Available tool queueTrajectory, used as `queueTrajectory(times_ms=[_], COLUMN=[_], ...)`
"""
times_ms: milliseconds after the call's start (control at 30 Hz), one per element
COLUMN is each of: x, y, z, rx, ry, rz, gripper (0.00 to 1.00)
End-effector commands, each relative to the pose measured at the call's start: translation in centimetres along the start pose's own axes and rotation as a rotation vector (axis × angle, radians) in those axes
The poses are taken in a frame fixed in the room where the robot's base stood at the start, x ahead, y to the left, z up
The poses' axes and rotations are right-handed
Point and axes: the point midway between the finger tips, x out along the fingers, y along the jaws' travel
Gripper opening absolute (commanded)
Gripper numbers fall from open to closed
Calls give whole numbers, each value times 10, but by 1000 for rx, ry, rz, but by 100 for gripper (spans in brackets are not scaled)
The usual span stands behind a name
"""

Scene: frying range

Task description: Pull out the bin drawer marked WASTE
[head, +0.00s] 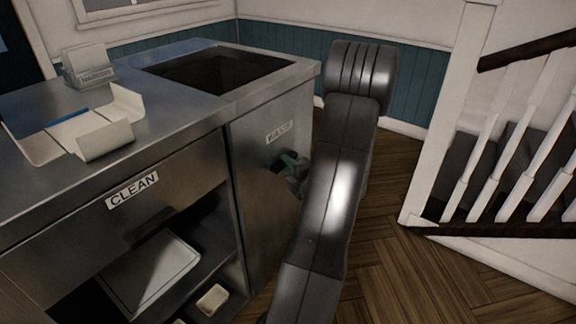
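The bin drawer front marked WASTE (255,185) is the tall steel panel at the right end of the counter. It looks flush with the cabinet. Its WASTE label (279,131) is near the top. My gripper (284,165) is at the panel just below the label, partly hidden by my dark arm. I cannot make out the handle or whether the fingers are closed on anything.
The steel counter (190,105) has a dark recessed opening (222,68) and a white folded tray (90,127) on top. A CLEAN label (132,190) sits above an open shelf bay with a tray (150,272). Wooden floor (410,265) is clear at right, before the stair railing (500,170).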

Motion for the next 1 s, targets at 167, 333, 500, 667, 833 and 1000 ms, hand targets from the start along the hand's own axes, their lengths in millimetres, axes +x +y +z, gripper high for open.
queueTrajectory(times_ms=[167,333,500,667,833,1000], x=[0,-7,-30,-70,-121,-173], y=[0,0,2,4,4,5], z=[0,3,14,30,51,72], rx=[0,1,2,3,4,4], ry=[0,-1,-5,-8,-9,-9], rz=[-1,-2,-3,-3,-3,-2], gripper=[0,0,0,0,0,0])
